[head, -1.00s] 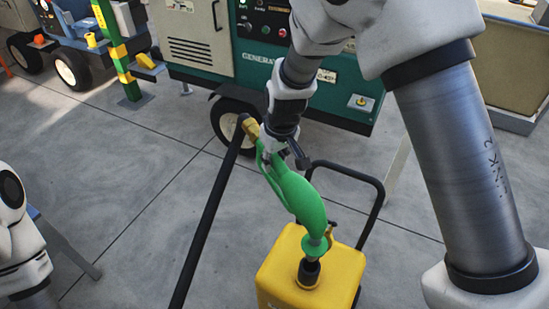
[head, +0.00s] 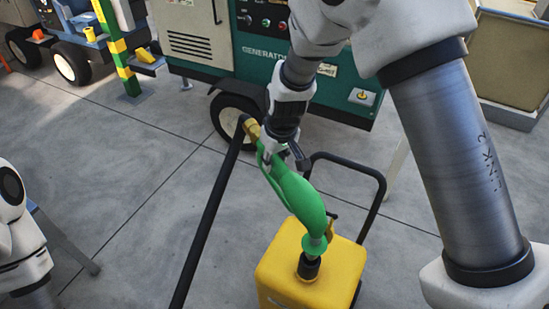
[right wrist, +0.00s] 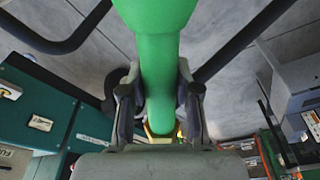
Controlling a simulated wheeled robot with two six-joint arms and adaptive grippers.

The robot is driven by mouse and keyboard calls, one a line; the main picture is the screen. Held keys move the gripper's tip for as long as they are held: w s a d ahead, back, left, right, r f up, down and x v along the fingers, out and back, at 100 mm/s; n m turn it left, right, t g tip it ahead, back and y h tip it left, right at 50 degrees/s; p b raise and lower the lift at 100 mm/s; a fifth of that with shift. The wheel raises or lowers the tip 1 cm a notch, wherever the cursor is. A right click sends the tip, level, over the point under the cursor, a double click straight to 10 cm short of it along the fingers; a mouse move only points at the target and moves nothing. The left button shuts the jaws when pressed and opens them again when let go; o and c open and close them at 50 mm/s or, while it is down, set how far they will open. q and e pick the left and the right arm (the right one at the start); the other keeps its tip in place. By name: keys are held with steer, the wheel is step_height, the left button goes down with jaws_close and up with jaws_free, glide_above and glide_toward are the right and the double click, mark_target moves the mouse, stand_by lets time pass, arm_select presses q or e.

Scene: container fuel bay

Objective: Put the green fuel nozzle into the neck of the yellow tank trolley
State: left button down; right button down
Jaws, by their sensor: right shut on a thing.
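The green fuel nozzle (head: 298,196) is tilted, its spout end down at the black neck (head: 308,266) of the yellow tank trolley (head: 285,272). The green collar sits just above the neck, and the spout's tip is hidden, apparently inside the neck. My right gripper (head: 282,154) is shut on the nozzle's handle; the right wrist view shows the fingers (right wrist: 158,105) on both sides of the green handle (right wrist: 158,70). Of my left arm, only a white link shows at the left edge; its gripper is out of view.
A black hose (head: 208,213) runs from the nozzle's brass fitting down to the lower left. The trolley's black handle frame (head: 372,175) rises behind the tank. A green generator (head: 262,75) on wheels stands behind. The floor at left is mostly clear.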

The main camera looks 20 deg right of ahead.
mark_target(274, 185)
steer(key=shift+f+b, duration=0.95)
steer(key=shift+f, duration=0.6)
steer(key=shift+f+b, duration=1.65)
steer(key=shift+f, duration=0.6)
steer(key=c, duration=0.7)
jaws_free()
steer(key=shift+c, duration=0.2)
steer(key=r, duration=0.4)
steer(key=s+r, duration=0.1)
steer(key=r, duration=0.3)
steer(key=s+r, duration=0.1)
steer(key=r, duration=0.3)
steer(key=shift+s+d, duration=0.15)
steer(key=shift+d, duration=0.05)
